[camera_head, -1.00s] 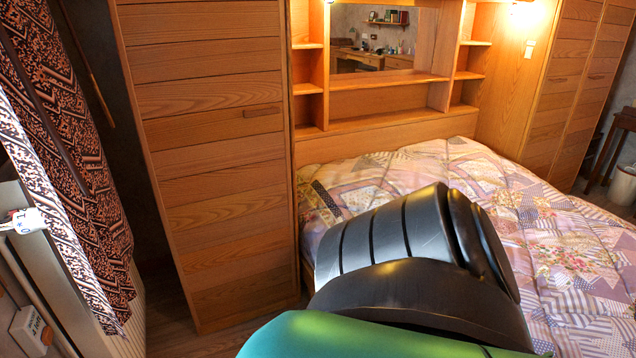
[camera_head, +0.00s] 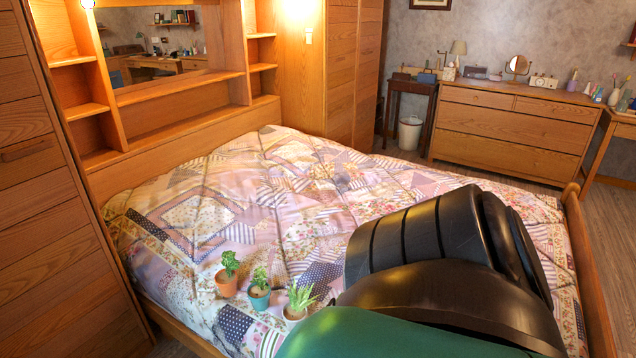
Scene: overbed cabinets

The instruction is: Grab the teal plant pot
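The teal plant pot (camera_head: 259,299) stands upright on the bed, near its lower left edge, with a small green plant in it. It is the middle one of three potted plants. A terracotta pot (camera_head: 226,286) stands just left of it and a pale pot (camera_head: 293,314) just right of it, partly close to my arm in the picture. A black and green arm part of mine fills the lower right. Neither of my grippers shows in this view.
The patchwork bed (camera_head: 215,215) is otherwise clear where visible. A wooden cabinet (camera_head: 45,200) stands at the left and shelves (camera_head: 180,88) rise behind the bed. A wooden footboard (camera_head: 590,270) is at the right, with a dresser (camera_head: 510,125) beyond it.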

